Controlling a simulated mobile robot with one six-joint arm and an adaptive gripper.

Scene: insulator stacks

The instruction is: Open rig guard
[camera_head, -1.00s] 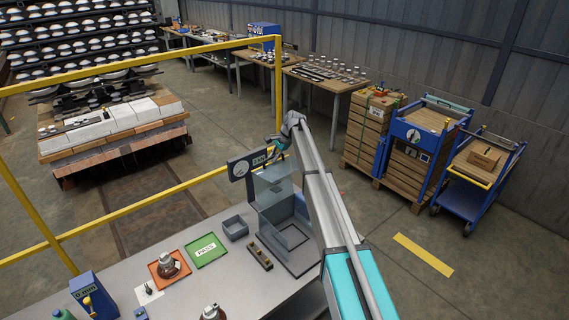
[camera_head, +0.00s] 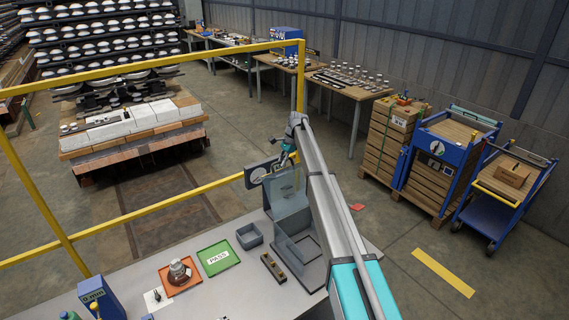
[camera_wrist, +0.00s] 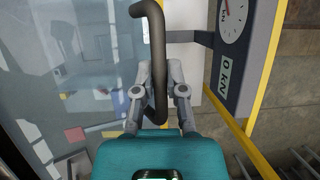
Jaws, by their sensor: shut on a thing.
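The test rig (camera_head: 312,272) stands on the grey bench, a grey frame with an open front and a base plate. Its clear guard panel (camera_head: 288,203) shows at the rig's upper back, above the base; its exact tilt is hard to tell. In the wrist view the clear panel (camera_wrist: 75,60) fills the left side. My gripper (camera_wrist: 160,75) is shut on the dark bent handle (camera_wrist: 154,25), which runs between the two fingers. In the head view my gripper (camera_head: 285,158) is small and partly hidden by my arm, just above the panel.
A dial gauge box (camera_head: 257,173) is beside the gripper, close on the right in the wrist view (camera_wrist: 233,40). The bench holds a green PASS tray (camera_head: 218,257), an orange tray (camera_head: 165,283) with an insulator, and a grey bin (camera_head: 249,236). A yellow rail (camera_head: 150,210) runs behind.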

